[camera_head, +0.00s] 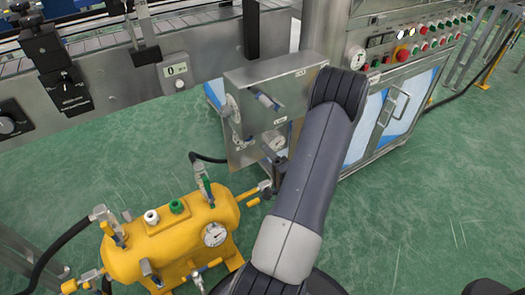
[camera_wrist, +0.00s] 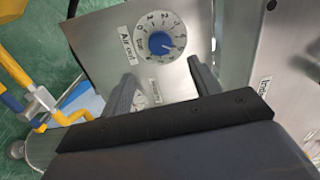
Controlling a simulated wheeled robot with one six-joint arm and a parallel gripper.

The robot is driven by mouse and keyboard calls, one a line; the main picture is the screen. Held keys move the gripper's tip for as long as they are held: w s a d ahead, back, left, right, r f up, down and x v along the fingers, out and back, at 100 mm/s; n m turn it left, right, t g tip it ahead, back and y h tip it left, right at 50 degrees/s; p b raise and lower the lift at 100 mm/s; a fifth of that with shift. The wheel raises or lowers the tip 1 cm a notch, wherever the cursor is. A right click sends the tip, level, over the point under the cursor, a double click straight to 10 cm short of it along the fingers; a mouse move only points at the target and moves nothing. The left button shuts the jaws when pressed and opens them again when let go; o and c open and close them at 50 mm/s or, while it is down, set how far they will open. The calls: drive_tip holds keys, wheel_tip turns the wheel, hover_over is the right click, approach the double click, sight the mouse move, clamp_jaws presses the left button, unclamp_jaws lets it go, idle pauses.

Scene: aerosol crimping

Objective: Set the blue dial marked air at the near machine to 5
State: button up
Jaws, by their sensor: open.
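The blue dial (camera_wrist: 161,43) sits at the centre of a white numbered scale ring on a steel panel, in the upper middle of the wrist view. The dial's pointer setting is too small to read surely. My gripper (camera_wrist: 160,72) is open and empty, its two dark fingers pointing toward the dial from below in the picture, one to each side. The fingertips appear short of the dial, with no contact seen. In the head view, my arm hides most of the gripper, and I cannot make out the dial there.
A steel machine box (camera_head: 258,78) stands beside my arm in the head view. A yellow tank (camera_head: 165,245) with valves and a gauge is at the lower left. A cabinet with a button panel (camera_head: 420,45) is at upper right. Green floor is open at right.

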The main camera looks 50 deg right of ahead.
drive_tip(key=shift+s, duration=0.2)
drive_tip(key=b+x, duration=0.1)
drive_tip(key=x, duration=0.9)
drive_tip(key=shift+w+b, duration=0.3)
drive_tip(key=shift+w, duration=0.1)
